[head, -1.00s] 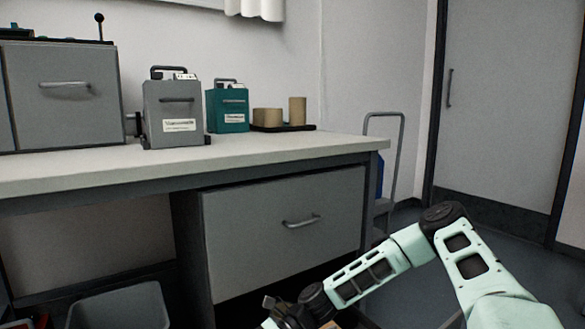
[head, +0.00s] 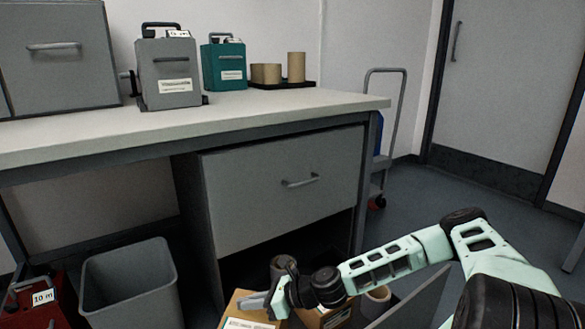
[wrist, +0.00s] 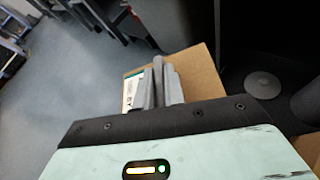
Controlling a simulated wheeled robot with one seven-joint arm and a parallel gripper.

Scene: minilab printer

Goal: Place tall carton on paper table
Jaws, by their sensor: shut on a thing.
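A brown carton (head: 236,306) with a white label is at the bottom of the head view, cut off by the frame edge. My gripper (head: 254,301) is shut on its upper part. In the wrist view, my gripper (wrist: 158,88) has its grey fingers close together against the brown carton (wrist: 205,62), whose label shows at the left. The carton's lower part is hidden. The only table in clear view is a long pale-topped bench (head: 95,138); I cannot tell whether it is the paper table.
Another labelled carton (head: 322,317) and a cardboard roll (head: 375,300) are beside my arm. A grey bin (head: 130,285) and a red case (head: 45,305) stand on the floor at left. Grey (head: 168,75) and teal (head: 224,68) boxes stand on the bench. Floor at right is open.

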